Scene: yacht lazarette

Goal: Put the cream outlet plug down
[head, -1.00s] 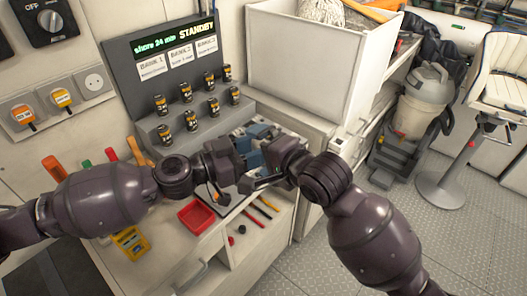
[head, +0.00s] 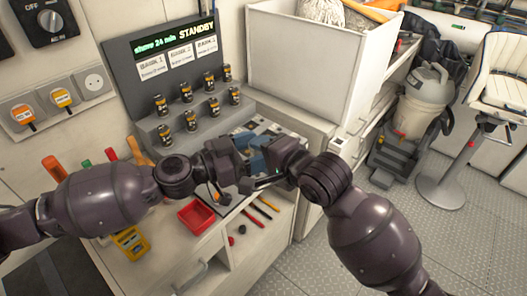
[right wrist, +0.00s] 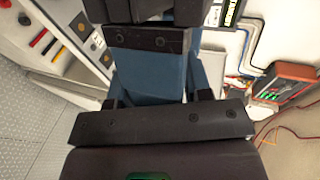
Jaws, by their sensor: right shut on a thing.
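My right gripper (head: 258,160) is over the back right of the counter, its blue and black parts close to the end of my left arm. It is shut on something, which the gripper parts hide. I cannot make out the cream outlet plug in either view. In the right wrist view, the blue and black parts of the gripper (right wrist: 150,70) fill the middle. My left gripper is crowded against the right one in the head view, and its jaws cannot be made out.
A grey stepped rack (head: 175,130) holds several batteries. A white bin (head: 300,60) stands behind. Two orange plugs sit in wall sockets; a third socket (head: 94,82) is empty.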

